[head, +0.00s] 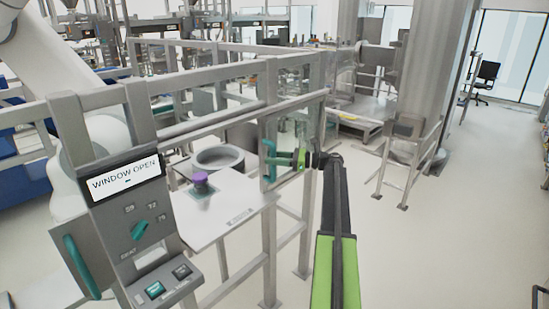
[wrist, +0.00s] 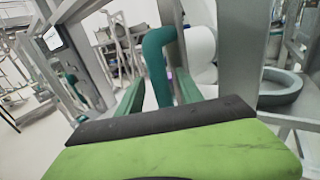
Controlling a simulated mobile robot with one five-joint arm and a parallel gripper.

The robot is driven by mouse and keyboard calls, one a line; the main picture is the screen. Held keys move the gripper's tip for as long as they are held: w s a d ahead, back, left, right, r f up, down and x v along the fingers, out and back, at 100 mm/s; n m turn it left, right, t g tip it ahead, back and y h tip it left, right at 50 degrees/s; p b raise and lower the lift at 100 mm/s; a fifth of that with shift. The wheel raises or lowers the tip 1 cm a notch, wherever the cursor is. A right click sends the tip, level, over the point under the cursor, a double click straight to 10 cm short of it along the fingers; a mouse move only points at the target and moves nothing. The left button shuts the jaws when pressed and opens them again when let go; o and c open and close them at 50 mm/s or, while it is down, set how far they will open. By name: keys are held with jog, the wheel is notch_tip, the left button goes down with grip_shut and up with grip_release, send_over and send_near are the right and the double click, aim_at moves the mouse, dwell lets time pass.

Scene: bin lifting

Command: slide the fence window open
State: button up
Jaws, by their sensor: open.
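The fence window's teal handle (head: 268,164) stands upright on a grey frame post in the head view. It also shows in the wrist view (wrist: 157,58) as a thick bent bar. My gripper (head: 284,158) reaches it from the right, and its green fingers are open. In the wrist view my gripper (wrist: 160,82) has one finger on each side of the handle. I cannot tell whether either finger touches it. The window frame (head: 215,122) spans the opening in the fence. The panel display (head: 125,178) reads "WINDOW OPEN".
Behind the fence a tray (head: 222,205) carries a purple-topped item (head: 200,179), with a round grey bin (head: 218,158) beyond it. A control panel with a teal knob (head: 139,230) stands at the left. The floor to the right (head: 440,240) is clear.

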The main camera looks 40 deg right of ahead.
jog(key=v, duration=1.6)
jog(key=shift+s+d, duration=0.25)
jog(key=shift+d, duration=0.1)
